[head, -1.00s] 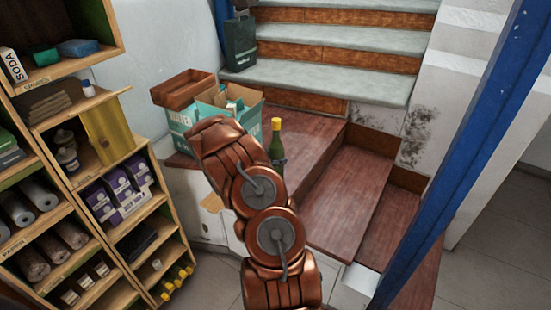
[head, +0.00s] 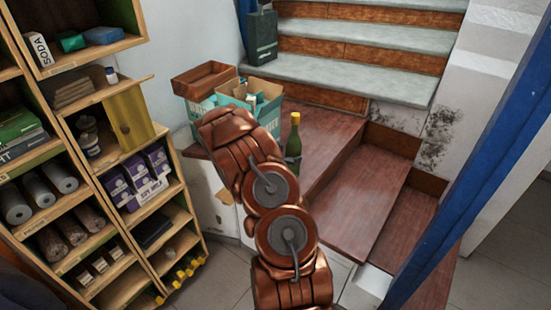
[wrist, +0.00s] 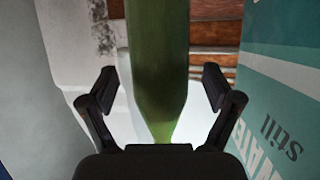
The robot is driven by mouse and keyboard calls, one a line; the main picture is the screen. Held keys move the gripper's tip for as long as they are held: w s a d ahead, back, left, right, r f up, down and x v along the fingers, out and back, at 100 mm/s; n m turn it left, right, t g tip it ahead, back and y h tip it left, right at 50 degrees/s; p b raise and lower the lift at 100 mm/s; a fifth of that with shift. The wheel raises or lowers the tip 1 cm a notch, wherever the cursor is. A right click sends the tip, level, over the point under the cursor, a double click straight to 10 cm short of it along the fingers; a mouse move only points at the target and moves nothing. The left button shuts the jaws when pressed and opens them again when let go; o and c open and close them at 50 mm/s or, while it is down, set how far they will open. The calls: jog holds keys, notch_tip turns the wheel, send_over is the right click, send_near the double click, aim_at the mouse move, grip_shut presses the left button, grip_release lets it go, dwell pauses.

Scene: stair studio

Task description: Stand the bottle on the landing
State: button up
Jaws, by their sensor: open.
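A green bottle (head: 294,142) with a yellow-gold cap shows upright just right of my arm in the head view. It is against the reddish-brown wooden landing (head: 325,130), close to the teal box. Its base is partly hidden, so I cannot tell whether it touches the boards. In the wrist view the green bottle (wrist: 156,45) runs down the middle, its narrowing end toward my gripper. My gripper (wrist: 160,82) is open, with one black finger on each side of the bottle and gaps showing. In the head view my gripper is hidden behind my arm.
A teal box (head: 266,108) stands left of the bottle; its lettered side (wrist: 280,100) is close right of my gripper in the wrist view. Shelves (head: 150,170) fill the left; a blue post (head: 470,150) crosses the right.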

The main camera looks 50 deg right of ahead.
jog(key=s+b+v, duration=0.1)
jog(key=b+v, duration=0.1)
jog(key=v, duration=0.7)
jog(key=shift+w+a+r, duration=0.2)
jog(key=shift+w+a, duration=0.05)
jog(key=shift+w, duration=0.25)
jog(key=w+a+r+n+t+y, duration=0.2)
jog(key=w+a+r+t, duration=0.15)
jog(key=w+a, duration=0.25)
jog(key=w+a+r+n+t+y, duration=0.2)
jog(key=w+a+t, duration=0.2)
jog(key=w+a, duration=0.25)
jog(key=a+r+n+t+y, duration=0.1)
jog(key=a+r+n+y, duration=0.25)
jog(key=a, duration=0.65)
jog(key=a+r+n+t+y, duration=0.1)
jog(key=a+r+n+y, duration=0.2)
jog(key=a, duration=0.7)
jog(key=s+a+r+n+g+y, duration=0.1)
jog(key=s+a+n+g+y, duration=0.35)
jog(key=s+a, duration=1.1)
jog(key=s+d+n+g, duration=0.1)
jog(key=s+n+g, duration=0.1)
jog(key=s, duration=1)
jog(key=s+d+n+g+h, duration=0.1)
jog(key=s+n+g, duration=0.1)
jog(key=s, duration=1)
jog(key=shift+s+d+r+g, duration=0.3)
jog(key=shift+r+g, duration=0.2)
jog(key=shift+g, duration=0.2)
